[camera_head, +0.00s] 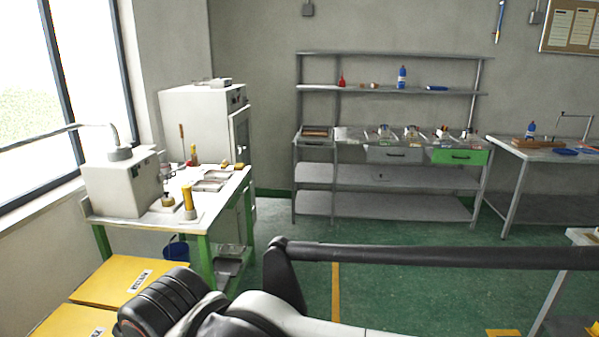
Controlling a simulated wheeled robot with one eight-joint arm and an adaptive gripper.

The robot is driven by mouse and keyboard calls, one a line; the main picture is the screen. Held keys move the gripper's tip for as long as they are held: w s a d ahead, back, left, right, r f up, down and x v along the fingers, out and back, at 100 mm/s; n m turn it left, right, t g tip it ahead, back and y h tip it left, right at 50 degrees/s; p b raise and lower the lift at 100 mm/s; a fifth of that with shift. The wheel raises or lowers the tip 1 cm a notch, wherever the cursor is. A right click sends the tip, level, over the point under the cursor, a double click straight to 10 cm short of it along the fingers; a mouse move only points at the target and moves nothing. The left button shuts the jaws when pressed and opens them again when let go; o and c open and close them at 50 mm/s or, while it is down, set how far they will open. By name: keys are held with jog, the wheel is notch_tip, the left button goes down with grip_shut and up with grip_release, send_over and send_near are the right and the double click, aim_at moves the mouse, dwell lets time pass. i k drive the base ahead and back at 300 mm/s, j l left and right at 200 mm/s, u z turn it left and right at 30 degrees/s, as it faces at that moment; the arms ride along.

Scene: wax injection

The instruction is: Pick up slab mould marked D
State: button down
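No letter D can be read anywhere in view, so I cannot tell which thing is the slab mould marked D. Several flat, pale plates that may be moulds (207,185) lie on the white-topped green-legged table (225,196) at the left. They are too small to read. Parts of my own arm cross the bottom and lower right of the view. The fingertips of my gripper do not show.
A white machine (121,185) and yellow cylinder (188,200) stand on that table. A white cabinet (196,122) is behind it. Yellow boxes (130,281) stand in front. A grey shelf bench (385,207) lines the back wall. Green floor (385,283) lies clear between.

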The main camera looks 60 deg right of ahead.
aim_at(218, 174)
jog(key=z, duration=1.45)
jog(key=i+l+u, duration=0.15)
jog(key=i+l, duration=0.55)
jog(key=i, duration=0.45)
jog(key=i+l+u, duration=0.1)
jog(key=i+l, duration=0.7)
jog(key=i, duration=0.25)
jog(key=i+l+u, duration=0.15)
jog(key=i+l, duration=0.75)
jog(key=i, duration=0.15)
